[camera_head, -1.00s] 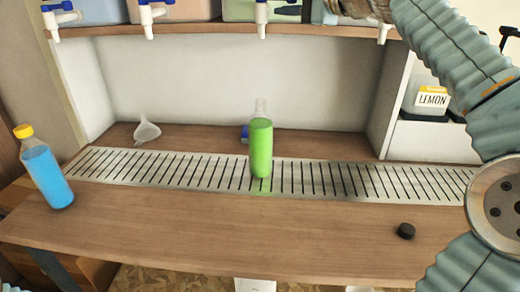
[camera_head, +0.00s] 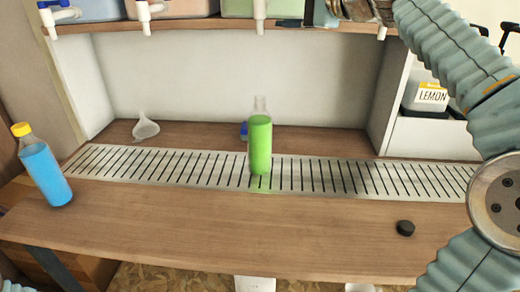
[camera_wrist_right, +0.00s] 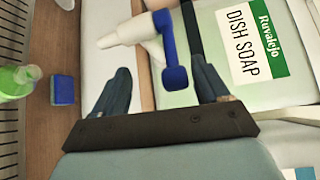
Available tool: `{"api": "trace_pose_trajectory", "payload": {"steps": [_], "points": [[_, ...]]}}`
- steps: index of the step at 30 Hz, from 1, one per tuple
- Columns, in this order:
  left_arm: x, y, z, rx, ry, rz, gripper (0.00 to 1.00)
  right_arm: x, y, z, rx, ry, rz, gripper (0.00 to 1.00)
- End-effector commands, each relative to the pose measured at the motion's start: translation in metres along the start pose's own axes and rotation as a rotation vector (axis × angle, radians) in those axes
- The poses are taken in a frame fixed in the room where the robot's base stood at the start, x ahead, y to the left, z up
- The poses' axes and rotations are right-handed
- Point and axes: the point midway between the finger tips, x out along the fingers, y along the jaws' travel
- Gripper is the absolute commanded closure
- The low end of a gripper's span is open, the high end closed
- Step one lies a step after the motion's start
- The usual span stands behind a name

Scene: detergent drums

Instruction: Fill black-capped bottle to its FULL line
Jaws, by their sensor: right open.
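The uncapped clear bottle (camera_head: 260,145) stands upright on the drain grate, with green liquid up to about its shoulder. No FULL line is legible. It also shows at the left edge of the right wrist view (camera_wrist_right: 14,82). A black cap (camera_head: 405,228) lies on the counter at right. My right gripper (camera_wrist_right: 160,78) is open, its fingers on either side of the blue handle (camera_wrist_right: 175,75) of a white tap (camera_wrist_right: 130,32) by the dish soap drum (camera_wrist_right: 235,20). I cannot tell whether they touch it. My left gripper is not in view.
A blue-filled bottle with a yellow cap (camera_head: 45,170) stands at the counter's left. A white funnel (camera_head: 145,127) and a small blue block (camera_head: 244,131) lie behind the grate (camera_head: 330,176). Several taps hang from the shelf above. A lemon-labelled container (camera_head: 430,97) sits at right.

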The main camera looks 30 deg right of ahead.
Motion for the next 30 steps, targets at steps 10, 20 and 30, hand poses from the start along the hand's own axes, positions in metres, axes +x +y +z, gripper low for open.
{"api": "trace_pose_trajectory", "payload": {"steps": [10, 20, 30], "points": [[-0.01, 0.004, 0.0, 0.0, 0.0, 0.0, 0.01, -0.001, -0.022, 0.002, 0.001, 0.001, -0.002, 0.25], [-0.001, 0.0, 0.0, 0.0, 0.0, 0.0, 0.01, 0.001, -0.023, 0.002, 0.0, -0.001, -0.004, 0.25], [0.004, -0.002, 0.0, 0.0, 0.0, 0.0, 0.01, 0.001, -0.02, 0.002, -0.001, -0.003, -0.003, 0.25]]}}
